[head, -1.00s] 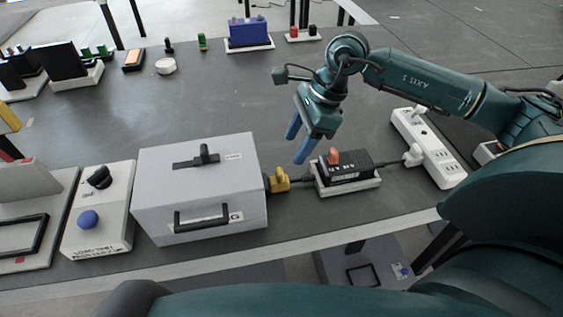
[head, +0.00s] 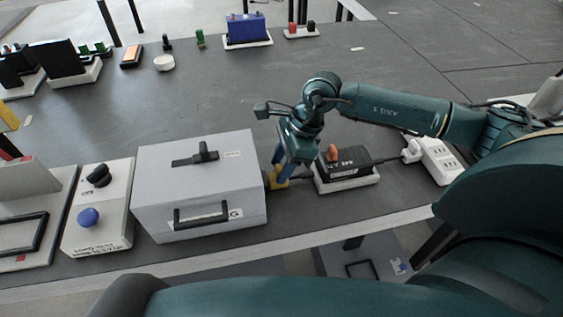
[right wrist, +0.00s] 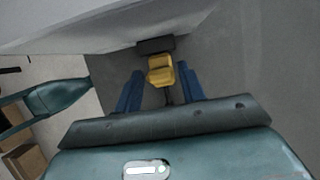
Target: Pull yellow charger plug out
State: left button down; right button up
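The yellow charger plug (head: 277,180) sits at the right side of the grey box (head: 200,190), with a dark cable running right to the black charger unit (head: 345,165). In the right wrist view the yellow plug (right wrist: 160,72) meets a dark socket (right wrist: 155,45) on the box wall. My right gripper (head: 281,170) is down at the plug, its blue fingers partly hiding it. In the wrist view its fingers (right wrist: 159,88) are spread on either side of the plug, with a gap visible on the left. My left gripper is not in view.
The table's front edge is close. The table behind the grey box is mostly clear.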

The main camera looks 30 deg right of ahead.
grip_shut()
jog(key=shift+d, duration=0.1)
jog(key=d, duration=0.2)
jog(key=s+d+b, duration=0.1)
jog(key=shift+d, duration=0.35)
jog(key=shift+o, duration=1.6)
grip_release()
jog(key=v, duration=1.3)
jog(key=shift+b, duration=0.3)
